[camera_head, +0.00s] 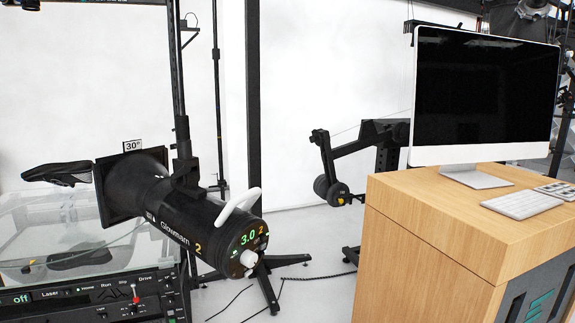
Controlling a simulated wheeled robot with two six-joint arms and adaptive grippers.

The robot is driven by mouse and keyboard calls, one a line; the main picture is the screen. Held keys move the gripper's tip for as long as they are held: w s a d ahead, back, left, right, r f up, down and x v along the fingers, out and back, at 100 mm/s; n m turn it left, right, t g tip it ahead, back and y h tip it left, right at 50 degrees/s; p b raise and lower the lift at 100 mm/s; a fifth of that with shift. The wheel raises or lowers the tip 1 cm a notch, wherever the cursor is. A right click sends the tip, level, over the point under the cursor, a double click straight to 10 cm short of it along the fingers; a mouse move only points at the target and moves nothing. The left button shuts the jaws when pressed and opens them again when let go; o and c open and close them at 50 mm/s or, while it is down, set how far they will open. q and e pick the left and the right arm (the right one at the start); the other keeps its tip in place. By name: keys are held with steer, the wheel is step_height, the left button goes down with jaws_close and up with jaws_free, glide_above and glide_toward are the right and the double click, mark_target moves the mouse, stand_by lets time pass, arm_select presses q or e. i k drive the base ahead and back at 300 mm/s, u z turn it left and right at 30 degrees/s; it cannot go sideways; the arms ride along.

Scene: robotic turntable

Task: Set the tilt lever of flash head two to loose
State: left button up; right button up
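Flash head two (160,205) is a black cylinder marked "Glowmarn" and "2", hanging tilted from a vertical black pole (178,75) by a black bracket (186,172). Its rear panel (247,243) faces me and reads a green "3.0" and a yellow "2". A white curved handle (236,205) sticks up by the rear end, and a white knob (249,258) sits on the rear panel. No part is clearly readable as the tilt lever, and its setting cannot be told. Neither of my grippers is in view.
A wooden desk (460,215) with a monitor (484,95) and keyboard (522,204) stands at right. A black stand with a counterweighted arm (350,147) stands behind.

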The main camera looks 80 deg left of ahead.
mark_target(175, 178)
steer(key=i, duration=2.05)
steer(key=u, duration=4.5)
steer(key=i, duration=0.95)
